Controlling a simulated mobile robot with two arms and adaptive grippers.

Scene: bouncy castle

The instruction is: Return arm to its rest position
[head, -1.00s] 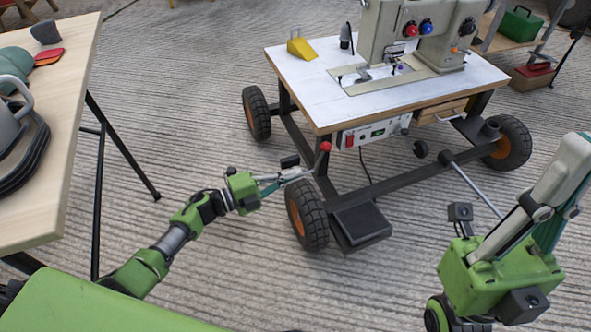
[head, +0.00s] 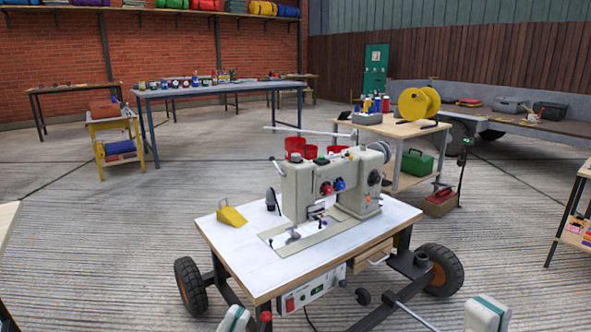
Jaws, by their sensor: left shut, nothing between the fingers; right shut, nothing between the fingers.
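Only the tips of both my grippers show, at the bottom edge of the head view. My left gripper (head: 237,319) is a pale tip with a teal band, in front of the near left side of the sewing cart. It is shut and empty. My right gripper (head: 487,314) shows a similar pale tip with a teal band, at the lower right by the cart's right wheel. It is shut and empty. The rest of both arms is below the picture.
A wheeled cart (head: 235,258) with a sewing machine (head: 322,190) and a yellow wedge (head: 231,214) stands close ahead. A wooden table (head: 403,131) is behind it. A shelf edge (head: 575,215) is at right. Open concrete floor lies left.

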